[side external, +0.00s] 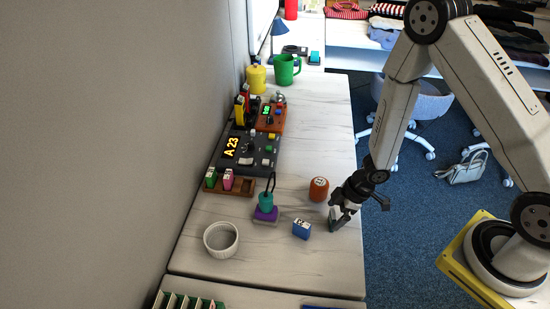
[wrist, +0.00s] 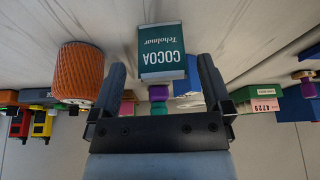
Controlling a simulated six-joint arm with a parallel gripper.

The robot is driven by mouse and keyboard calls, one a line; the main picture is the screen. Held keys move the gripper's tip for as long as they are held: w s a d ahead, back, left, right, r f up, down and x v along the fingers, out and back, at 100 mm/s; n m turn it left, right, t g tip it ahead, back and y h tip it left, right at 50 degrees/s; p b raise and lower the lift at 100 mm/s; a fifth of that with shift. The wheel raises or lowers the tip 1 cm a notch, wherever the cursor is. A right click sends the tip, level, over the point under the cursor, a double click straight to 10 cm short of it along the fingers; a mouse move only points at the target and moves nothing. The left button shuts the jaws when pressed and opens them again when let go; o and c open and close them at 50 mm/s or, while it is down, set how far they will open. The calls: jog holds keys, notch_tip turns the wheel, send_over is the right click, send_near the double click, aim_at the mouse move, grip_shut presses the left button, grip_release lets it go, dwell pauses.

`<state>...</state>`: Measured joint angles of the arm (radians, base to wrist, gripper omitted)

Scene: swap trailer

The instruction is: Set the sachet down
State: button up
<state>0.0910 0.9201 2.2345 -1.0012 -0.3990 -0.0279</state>
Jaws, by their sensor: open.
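The sachet (wrist: 163,45) is a dark teal packet lettered COCOA, with its print upside down in the wrist view. It shows ahead of my gripper (wrist: 162,68), between the lines of the two fingers. The fingers are spread, with a gap on each side of the packet, so they do not grip it. In the side view my gripper (side external: 338,221) is low over the right edge of the white table; I cannot make out the sachet clearly there. Whether its base touches the table is hard to tell.
An orange ribbed container (side external: 318,189) stands close behind my gripper; it also shows in the wrist view (wrist: 80,72). A blue block (side external: 301,230), a teal and purple piece (side external: 265,208) and a white bowl (side external: 221,240) stand to the left. Bare table (side external: 320,265) lies in front.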

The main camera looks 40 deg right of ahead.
aim_at(329, 221)
jog(key=shift+x, duration=1.8)
grip_shut()
jog(key=shift+r, duration=0.15)
notch_tip(329, 221, up, 18)
dwell(0.5)
jog(key=shift+a, duration=0.1)
dwell(0.5)
